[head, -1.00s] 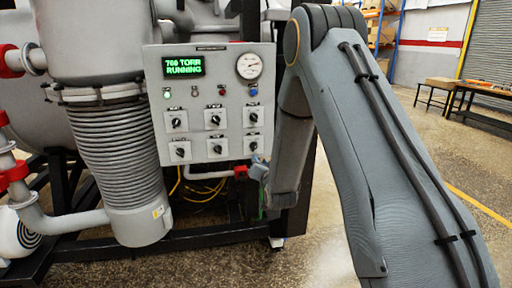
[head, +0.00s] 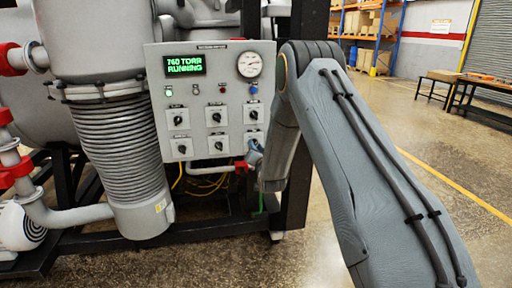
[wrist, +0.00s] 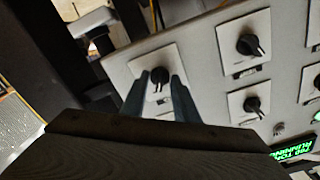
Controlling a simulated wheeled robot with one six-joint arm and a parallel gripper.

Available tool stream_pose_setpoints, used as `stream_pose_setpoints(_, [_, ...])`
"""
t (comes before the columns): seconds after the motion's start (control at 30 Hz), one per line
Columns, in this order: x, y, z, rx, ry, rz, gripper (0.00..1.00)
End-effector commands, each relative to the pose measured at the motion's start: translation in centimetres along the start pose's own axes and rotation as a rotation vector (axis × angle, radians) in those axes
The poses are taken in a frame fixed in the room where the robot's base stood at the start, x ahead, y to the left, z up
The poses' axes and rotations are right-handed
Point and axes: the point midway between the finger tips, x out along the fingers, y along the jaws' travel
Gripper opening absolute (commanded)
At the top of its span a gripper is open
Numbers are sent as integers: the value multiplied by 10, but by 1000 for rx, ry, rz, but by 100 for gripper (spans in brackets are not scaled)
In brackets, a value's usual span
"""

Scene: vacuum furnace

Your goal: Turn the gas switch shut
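A grey control panel (head: 232,95) carries two rows of black rotary switches on white plates. Their labels are too small to read, so I cannot tell which is the gas switch. My gripper (head: 255,152) is just below the lower right switch (head: 253,138) in the head view. In the wrist view, my gripper (wrist: 160,84) has its two fingers apart, one on each side of a black switch knob (wrist: 159,76). I see no firm contact with the knob. My wrist housing hides the panel's near part in that view.
The green display (head: 184,65) reads 760 TORR RUNNING. A round gauge (head: 249,64) is at the panel's upper right. Neighbouring switches (wrist: 252,45) sit close to my fingers. Open floor (head: 330,230) lies to the right.

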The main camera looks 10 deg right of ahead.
Motion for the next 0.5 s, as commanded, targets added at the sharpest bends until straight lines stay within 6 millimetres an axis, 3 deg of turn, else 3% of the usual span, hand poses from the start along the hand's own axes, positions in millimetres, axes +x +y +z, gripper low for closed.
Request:
stream_pose_setpoints(0.17, [0, 0, 0, 0, 0, 0, 26])
stream_pose_setpoints(0.3, [0, 0, 0, 0, 0, 0, 2])
stream_pose_setpoints(0.33, [0, 0, 0, 0, 0, 0, 0])
stream_pose_setpoints(0.5, [0, 0, 0, -2, 0, 0, 0])
